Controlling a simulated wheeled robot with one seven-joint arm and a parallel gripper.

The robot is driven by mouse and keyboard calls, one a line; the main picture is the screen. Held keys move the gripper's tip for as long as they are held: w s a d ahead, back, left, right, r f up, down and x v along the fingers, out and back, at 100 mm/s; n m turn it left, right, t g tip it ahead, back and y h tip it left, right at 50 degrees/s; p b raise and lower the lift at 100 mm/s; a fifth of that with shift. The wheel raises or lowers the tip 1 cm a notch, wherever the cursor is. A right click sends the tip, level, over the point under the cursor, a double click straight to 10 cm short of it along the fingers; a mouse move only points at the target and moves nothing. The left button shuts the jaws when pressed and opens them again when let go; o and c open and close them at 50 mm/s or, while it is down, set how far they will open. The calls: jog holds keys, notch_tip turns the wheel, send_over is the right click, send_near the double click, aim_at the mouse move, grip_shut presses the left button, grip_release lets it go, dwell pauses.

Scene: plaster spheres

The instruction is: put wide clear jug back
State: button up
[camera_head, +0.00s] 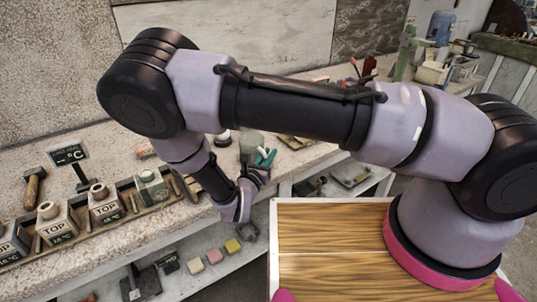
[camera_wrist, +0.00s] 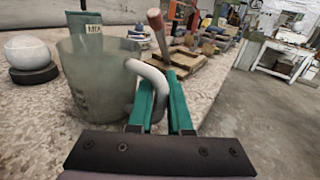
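The wide clear jug (camera_wrist: 98,75) is a cloudy see-through vessel with a pale curved handle (camera_wrist: 150,73). In the wrist view it stands upright, left of and beyond the fingers; its lower edge lies close to the bench surface, and I cannot tell whether it touches. My gripper (camera_wrist: 163,88) has teal fingers on both sides of the handle, which fills the gap between them. In the head view the jug (camera_head: 251,141) is small and partly hidden, with my gripper (camera_head: 265,157) beside it at the bench's front edge.
A white ball (camera_wrist: 28,54) on a dark stand is left of the jug. A wooden-handled tool (camera_wrist: 158,32) stands beyond it. A rack holds several bottles marked TOP (camera_head: 107,205) along the bench; a hammer (camera_head: 34,186) and a dark sign (camera_head: 69,156) are behind it. Shelves lie below.

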jog(key=o, duration=0.3)
jog(key=shift+r, duration=0.2)
jog(key=v, duration=1.2)
jog(key=shift+d, duration=0.1)
